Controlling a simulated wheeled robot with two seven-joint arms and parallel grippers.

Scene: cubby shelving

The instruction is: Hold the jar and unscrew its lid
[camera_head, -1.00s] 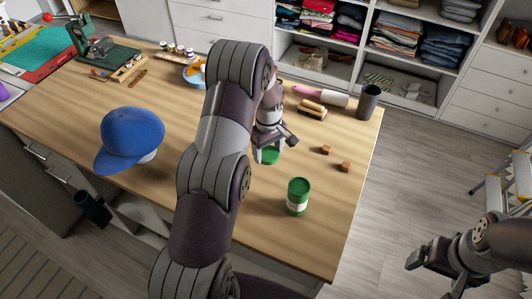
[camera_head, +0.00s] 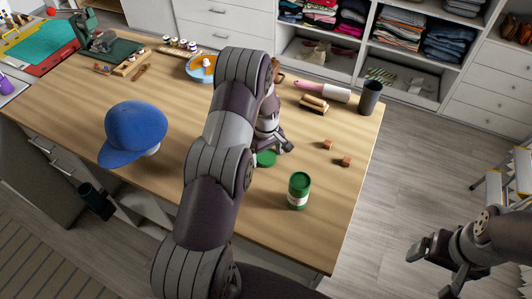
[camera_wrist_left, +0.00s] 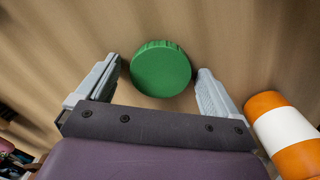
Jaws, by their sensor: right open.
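A green jar with a pale label (camera_head: 299,191) stands upright on the wooden table, apart from both grippers; I cannot tell whether its top is covered. A green round lid with a ridged edge (camera_head: 265,158) rests flat on the table behind and left of the jar. My left gripper (camera_head: 283,147) is open beside the lid, partly hidden by my arm. In the left wrist view the lid (camera_wrist_left: 160,68) shows between the spread, empty fingers. My right gripper (camera_head: 430,264) is open and empty, off the table at the lower right.
An orange and white cylinder (camera_wrist_left: 284,133) lies close to the left gripper in the wrist view. Two small brown blocks (camera_head: 346,161), a brush (camera_head: 314,104) and a dark cup (camera_head: 370,98) are at the right. A blue cap (camera_head: 135,132) is at the left.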

